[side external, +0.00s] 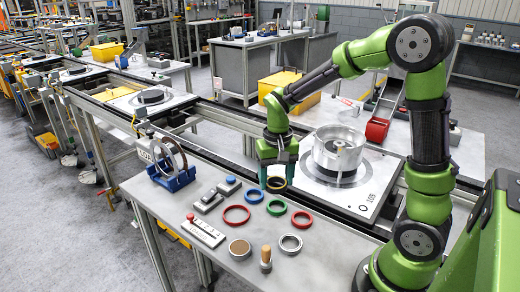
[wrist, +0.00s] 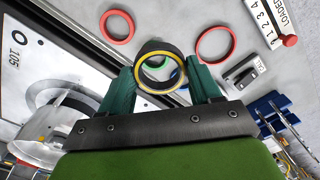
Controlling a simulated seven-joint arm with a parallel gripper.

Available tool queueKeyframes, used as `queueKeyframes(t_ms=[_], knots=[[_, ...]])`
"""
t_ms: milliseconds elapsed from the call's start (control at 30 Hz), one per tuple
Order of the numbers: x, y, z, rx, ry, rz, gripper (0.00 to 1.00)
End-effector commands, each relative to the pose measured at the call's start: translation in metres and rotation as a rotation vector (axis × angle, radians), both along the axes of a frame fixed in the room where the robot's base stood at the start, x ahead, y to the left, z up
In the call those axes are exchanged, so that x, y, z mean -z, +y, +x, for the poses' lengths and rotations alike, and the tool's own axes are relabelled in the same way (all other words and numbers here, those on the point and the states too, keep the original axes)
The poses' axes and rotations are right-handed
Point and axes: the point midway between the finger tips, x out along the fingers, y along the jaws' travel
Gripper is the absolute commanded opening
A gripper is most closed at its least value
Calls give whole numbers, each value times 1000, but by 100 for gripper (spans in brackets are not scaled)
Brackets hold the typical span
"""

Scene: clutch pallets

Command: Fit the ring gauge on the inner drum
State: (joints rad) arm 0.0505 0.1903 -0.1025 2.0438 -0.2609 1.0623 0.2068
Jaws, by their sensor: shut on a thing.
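A black ring with a yellow edge, which I take as the ring gauge (side external: 276,189), is held between the fingers of my gripper (side external: 277,178) just above the grey bench. In the wrist view the ring gauge (wrist: 155,47) sits between the two green fingers of my gripper (wrist: 162,75), its open middle facing the camera. The metal inner drum (side external: 338,149) stands on the white pallet (side external: 347,201) to the right of my gripper. In the wrist view the drum (wrist: 45,130) is at lower left, partly hidden by my gripper, and apart from the ring.
Loose red (side external: 236,215), blue (side external: 254,196), green (side external: 277,208) and silver (side external: 291,243) rings lie on the bench. A blue stand (side external: 172,180), a wooden-handled stamp (side external: 265,258) and a counter strip (side external: 205,232) are nearby. A red bin (side external: 377,130) stands behind the pallet.

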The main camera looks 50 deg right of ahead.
Motion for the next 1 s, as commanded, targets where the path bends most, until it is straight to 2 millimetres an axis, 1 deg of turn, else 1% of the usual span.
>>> queueKeyframes(t_ms=[33, 67, 100, 167, 200, 267, 300, 400, 533, 633, 767, 867, 967, 1000], knots=[[-6, -26, -5, 88, -3, -1, 27], [-10, -40, -9, 144, -4, -1, 27], [-15, -60, -16, 228, -4, -1, 27], [-23, -88, -30, 366, -5, -1, 27], [-28, -106, -41, 463, -4, -1, 27], [-35, -130, -59, 611, -5, 0, 27], [-39, -144, -72, 709, -5, 0, 27], [-49, -170, -101, 933, -3, 0, 27], [-57, -189, -132, 1175, -3, 1, 27], [-60, -192, -143, 1292, -1, 1, 27], [-60, -189, -146, 1369, -1, 1, 27], [-59, -192, -144, 1400, 0, -1, 27], [-57, -205, -133, 1411, 3, -2, 27], [-55, -212, -127, 1410, 3, -2, 27]])
